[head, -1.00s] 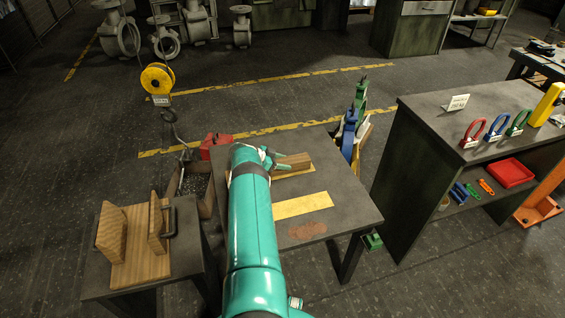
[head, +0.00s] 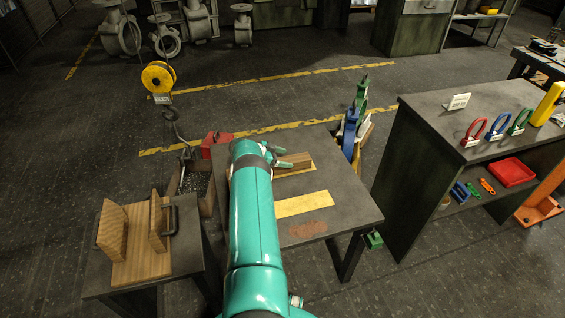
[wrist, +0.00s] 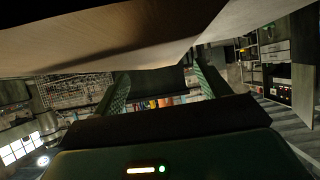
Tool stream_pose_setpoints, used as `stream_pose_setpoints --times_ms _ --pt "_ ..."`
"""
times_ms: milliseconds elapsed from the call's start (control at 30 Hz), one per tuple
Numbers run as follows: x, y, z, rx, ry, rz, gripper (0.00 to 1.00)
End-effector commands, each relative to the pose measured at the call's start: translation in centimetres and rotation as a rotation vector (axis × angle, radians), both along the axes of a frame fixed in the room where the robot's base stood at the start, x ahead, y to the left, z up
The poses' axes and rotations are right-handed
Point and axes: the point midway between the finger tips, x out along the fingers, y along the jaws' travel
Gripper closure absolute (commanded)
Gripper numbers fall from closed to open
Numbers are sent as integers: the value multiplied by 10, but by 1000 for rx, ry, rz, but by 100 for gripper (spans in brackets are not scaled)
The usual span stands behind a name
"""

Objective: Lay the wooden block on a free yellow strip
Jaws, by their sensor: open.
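The wooden block (head: 298,159) lies on the far yellow strip (head: 300,171) on the grey table (head: 345,195); a rim of that strip shows along its near side. The nearer yellow strip (head: 303,204) is bare. My gripper (head: 280,158) is at the left end of the block, its fingers apart. My arm hides the table to the left. In the wrist view, my gripper's two green fingers (wrist: 160,92) stand apart, and a large pale wooden surface (wrist: 110,38) fills the top. I cannot tell whether the fingers touch the block.
A wooden fixture with upright boards (head: 128,262) stands on a low table at left. A yellow hoist (head: 158,78) with a hook hangs behind. A reddish patch (head: 307,229) marks the table's near part. A shelf bench (head: 425,110) with coloured rings stands at right.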

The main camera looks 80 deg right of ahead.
Motion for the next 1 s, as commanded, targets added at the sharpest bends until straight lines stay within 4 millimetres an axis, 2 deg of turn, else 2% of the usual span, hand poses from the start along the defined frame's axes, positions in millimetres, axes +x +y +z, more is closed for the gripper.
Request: stream_pose_setpoints --times_ms 33,267,567,1000 --pt "0 -1 12 -3 -1 -1 25" --pt "-4 17 31 -1 1 1 25" --pt "-10 45 67 -2 0 0 25" --pt "-24 110 97 0 1 1 25"
